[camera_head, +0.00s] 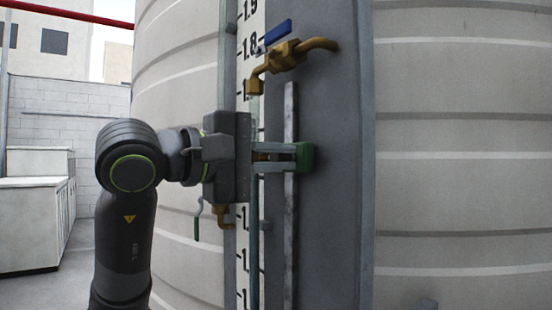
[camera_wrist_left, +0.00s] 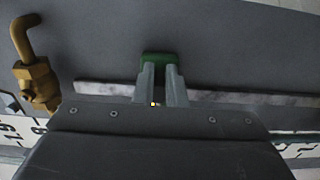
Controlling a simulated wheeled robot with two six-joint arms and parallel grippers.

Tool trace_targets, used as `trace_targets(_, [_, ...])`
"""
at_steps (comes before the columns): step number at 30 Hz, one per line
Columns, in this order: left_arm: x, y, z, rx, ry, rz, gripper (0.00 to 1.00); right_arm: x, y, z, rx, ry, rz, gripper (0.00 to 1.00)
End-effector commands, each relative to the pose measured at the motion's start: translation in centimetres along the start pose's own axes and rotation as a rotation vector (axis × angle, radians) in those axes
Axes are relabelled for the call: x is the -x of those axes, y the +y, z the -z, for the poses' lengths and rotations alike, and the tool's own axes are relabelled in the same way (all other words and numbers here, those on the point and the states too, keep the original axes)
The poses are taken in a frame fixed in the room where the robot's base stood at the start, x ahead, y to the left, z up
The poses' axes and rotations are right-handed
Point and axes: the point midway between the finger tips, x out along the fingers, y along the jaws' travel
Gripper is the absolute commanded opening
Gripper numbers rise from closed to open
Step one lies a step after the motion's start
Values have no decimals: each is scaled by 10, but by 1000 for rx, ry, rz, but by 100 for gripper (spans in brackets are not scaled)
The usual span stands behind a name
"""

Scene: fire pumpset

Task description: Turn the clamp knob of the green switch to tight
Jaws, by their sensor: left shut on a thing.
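The green switch (camera_head: 304,156) sits on the grey column beside a narrow vertical strip, right of the level scale. My left gripper (camera_head: 296,158) reaches in from the left, with its two fingers at the green switch. In the left wrist view, the green switch (camera_wrist_left: 160,58) shows just beyond the fingertips (camera_wrist_left: 162,70), which are close together. The left gripper is shut on a part at the switch. A small brass-coloured part (camera_head: 261,156) shows between the fingers. The clamp knob is not clearly visible, so I cannot tell how it is turned. My right gripper is not in view.
A brass valve (camera_head: 285,56) with a blue handle (camera_head: 277,32) sits above the gripper. A lower brass fitting (camera_head: 222,214) and a dark green lever (camera_head: 196,228) are below it. The large ribbed tank (camera_head: 460,160) stands behind. The column face (camera_head: 335,230) lower right is bare.

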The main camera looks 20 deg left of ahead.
Motion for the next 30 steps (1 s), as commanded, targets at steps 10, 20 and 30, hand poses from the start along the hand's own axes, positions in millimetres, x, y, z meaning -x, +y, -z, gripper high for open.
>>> trace_targets(10, [0,1,2,-10,8,-3,0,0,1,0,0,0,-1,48])
trace_targets(20, [0,1,1,-9,5,-2,33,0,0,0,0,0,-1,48])
trace_targets(30, [0,0,0,-9,2,-1,33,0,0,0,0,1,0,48])
